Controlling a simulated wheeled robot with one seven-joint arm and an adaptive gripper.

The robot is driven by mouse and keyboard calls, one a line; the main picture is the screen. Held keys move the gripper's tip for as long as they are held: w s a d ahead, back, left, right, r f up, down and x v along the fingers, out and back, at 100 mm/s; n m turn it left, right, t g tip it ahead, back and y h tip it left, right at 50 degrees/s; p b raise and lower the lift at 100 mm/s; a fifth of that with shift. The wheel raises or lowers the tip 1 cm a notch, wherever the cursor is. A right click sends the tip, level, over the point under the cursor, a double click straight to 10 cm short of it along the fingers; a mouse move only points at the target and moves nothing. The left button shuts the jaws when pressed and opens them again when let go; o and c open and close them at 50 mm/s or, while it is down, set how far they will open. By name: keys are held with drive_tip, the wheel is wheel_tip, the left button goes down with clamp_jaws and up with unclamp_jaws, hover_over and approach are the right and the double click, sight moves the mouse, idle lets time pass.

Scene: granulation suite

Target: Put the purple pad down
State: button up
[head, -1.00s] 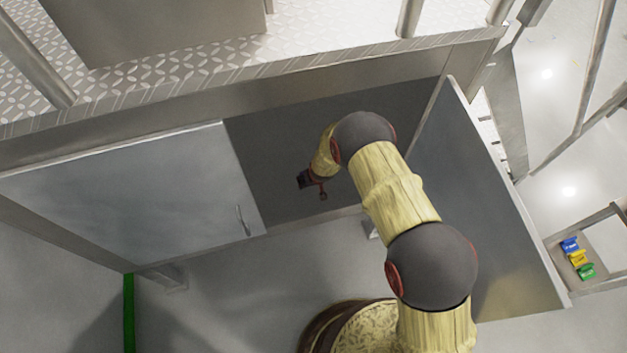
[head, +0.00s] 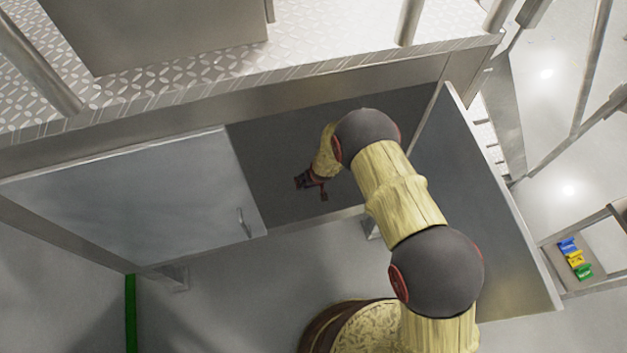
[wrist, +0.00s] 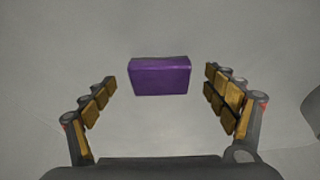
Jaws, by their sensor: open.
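The purple pad (wrist: 160,76) is a small block on a plain grey surface in the wrist view. It lies between and a little beyond the fingertips of my gripper (wrist: 161,84), with clear gaps on both sides. My gripper is open, and neither finger touches the pad. In the head view my gripper (head: 312,184) is inside the dark cabinet opening (head: 265,160). The pad cannot be made out in the head view.
A closed grey door (head: 130,195) with a handle covers the cabinet's left part. An open door (head: 480,200) stands right of my arm. A tread-plate platform (head: 330,50) lies above. Small blue, yellow and green items (head: 575,258) sit on a rack at far right.

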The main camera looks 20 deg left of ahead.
drive_tip(key=v, duration=0.1)
drive_tip(key=p+v, duration=0.1)
drive_tip(key=v, duration=0.3)
drive_tip(key=shift+s+a+p, duration=0.25)
drive_tip(key=shift+s+p, duration=0.05)
drive_tip(key=shift+p, duration=0.1)
